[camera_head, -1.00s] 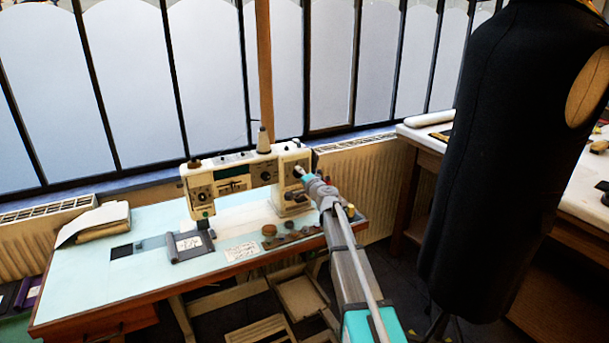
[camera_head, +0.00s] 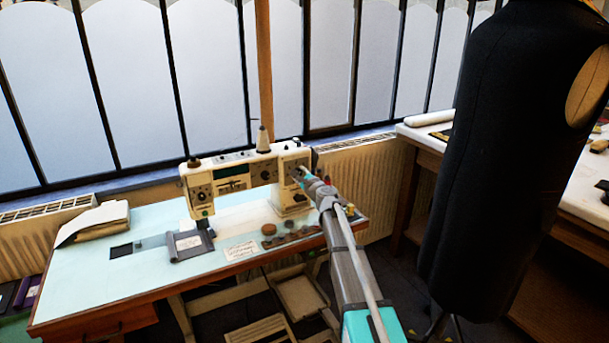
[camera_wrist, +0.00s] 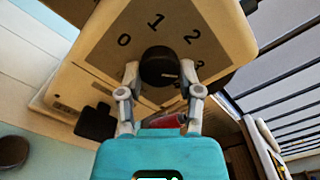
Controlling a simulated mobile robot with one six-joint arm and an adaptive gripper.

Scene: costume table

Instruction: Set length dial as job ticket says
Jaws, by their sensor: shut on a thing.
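The sewing machine (camera_head: 240,172) stands on the pale blue table. In the wrist view, the length dial (camera_wrist: 158,64) is a round black knob on its cream end panel, with the numbers 0, 1 and 2 around it; a further mark at the right is partly covered. My gripper (camera_wrist: 161,74) is shut on the dial, one fingertip on each side. I cannot tell which number the dial points at. A white card with writing (camera_head: 242,251) lies near the table's front edge, and a dark folded piece with a white label (camera_head: 188,243) lies beneath the needle end; neither is readable.
A brown round item (camera_head: 268,229) and several small dark pieces lie on the table by the machine. A paper stack (camera_head: 95,222) lies at the left. A black dress form (camera_head: 495,160) stands close to the right of my arm.

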